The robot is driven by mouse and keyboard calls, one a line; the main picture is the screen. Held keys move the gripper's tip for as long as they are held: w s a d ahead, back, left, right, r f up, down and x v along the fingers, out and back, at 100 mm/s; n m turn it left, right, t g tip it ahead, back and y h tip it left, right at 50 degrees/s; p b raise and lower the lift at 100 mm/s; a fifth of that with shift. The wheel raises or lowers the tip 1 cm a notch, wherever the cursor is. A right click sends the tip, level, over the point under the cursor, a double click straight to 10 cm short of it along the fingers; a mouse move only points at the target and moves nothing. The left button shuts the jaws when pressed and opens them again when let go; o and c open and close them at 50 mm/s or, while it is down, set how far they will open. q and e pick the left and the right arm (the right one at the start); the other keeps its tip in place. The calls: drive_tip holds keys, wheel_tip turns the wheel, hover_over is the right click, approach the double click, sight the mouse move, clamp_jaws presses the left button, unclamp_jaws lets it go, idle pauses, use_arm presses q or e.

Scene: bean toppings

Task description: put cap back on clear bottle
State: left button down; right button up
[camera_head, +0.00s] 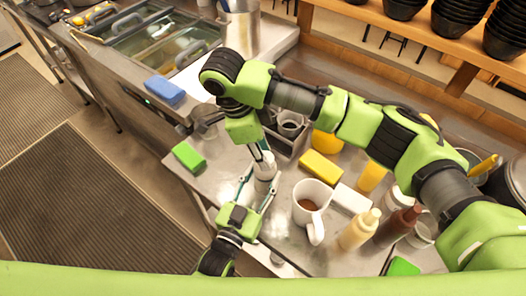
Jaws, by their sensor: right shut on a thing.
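A pale, whitish bottle (263,187) stands on the counter between the two grippers, partly hidden by them. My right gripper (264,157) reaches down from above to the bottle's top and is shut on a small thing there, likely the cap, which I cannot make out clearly. My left gripper (260,184) comes in from the bottom of the view, with one finger on each side of the bottle. I cannot tell whether these fingers press on it.
A white mug (316,192) of brown liquid stands just right of the bottle. Farther right are a cream squeeze bottle (357,232) and a brown one (398,227). A yellow sponge (320,166) and a green sponge (188,157) lie nearby. A sink (150,35) is at upper left.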

drive_tip(key=o, duration=0.7)
drive_tip(key=shift+r, duration=2.25)
drive_tip(key=shift+c, duration=0.5)
